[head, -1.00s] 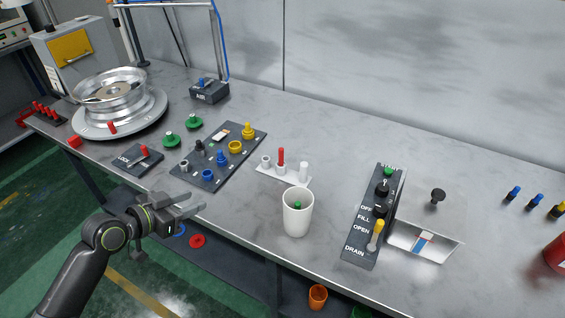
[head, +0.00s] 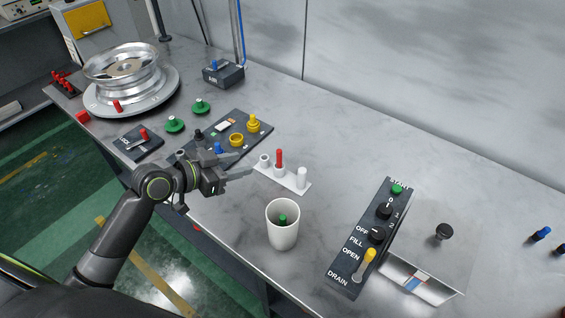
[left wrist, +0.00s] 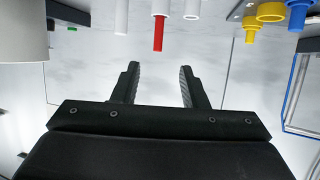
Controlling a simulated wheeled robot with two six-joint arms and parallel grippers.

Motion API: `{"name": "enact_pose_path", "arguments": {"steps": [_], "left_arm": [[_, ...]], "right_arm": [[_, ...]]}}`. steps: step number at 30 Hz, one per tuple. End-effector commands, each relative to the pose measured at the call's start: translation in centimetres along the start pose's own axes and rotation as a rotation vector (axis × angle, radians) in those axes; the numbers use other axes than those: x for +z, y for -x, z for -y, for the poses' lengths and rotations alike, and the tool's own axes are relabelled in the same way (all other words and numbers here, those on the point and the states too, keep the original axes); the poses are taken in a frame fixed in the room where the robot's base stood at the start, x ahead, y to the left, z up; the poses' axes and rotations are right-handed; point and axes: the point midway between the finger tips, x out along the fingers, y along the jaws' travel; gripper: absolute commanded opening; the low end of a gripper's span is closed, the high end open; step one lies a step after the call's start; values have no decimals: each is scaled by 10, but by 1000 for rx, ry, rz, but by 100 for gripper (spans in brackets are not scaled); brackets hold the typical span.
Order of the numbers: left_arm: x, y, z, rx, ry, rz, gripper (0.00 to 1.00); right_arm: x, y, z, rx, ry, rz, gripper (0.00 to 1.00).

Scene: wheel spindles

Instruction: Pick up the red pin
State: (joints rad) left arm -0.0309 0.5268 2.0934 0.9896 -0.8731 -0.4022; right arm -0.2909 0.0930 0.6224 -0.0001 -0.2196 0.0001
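A red pin (head: 279,158) stands upright in the middle holder of a small white rack (head: 292,186) in the head view. It also shows in the left wrist view (left wrist: 159,32), beyond the fingertips and roughly between them. My left gripper (head: 241,164) is open and empty, its fingers pointing at the rack from the left, apart from the pin. Its two spread fingers show in the left wrist view (left wrist: 159,82). My right gripper is in neither view.
A white cup (head: 283,232) with a green-topped thing inside stands in front of the rack. A dark panel (head: 262,134) with yellow and blue parts lies behind the gripper. A switch box (head: 347,278) stands right. Other red pins, one on the wheel stand (head: 118,106), are left.

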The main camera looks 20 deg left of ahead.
Motion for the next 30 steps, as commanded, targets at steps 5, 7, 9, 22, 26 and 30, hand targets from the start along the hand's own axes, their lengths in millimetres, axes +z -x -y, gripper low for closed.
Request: {"name": "enact_pose_path", "arguments": {"steps": [5,7,9,22,26,30], "left_arm": [[-3,-27,-1,2,5,-4,39],[-3,-39,0,1,5,-3,39],[-3,-51,-1,3,6,-3,39],[-1,-101,-1,1,-1,0,39],[-4,-107,-1,1,1,0,39],[-9,-124,-3,2,3,0,39]], "right_arm": [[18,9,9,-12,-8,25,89],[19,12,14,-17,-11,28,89],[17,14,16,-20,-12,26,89],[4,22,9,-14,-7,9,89],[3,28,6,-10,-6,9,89],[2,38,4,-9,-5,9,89]]}}
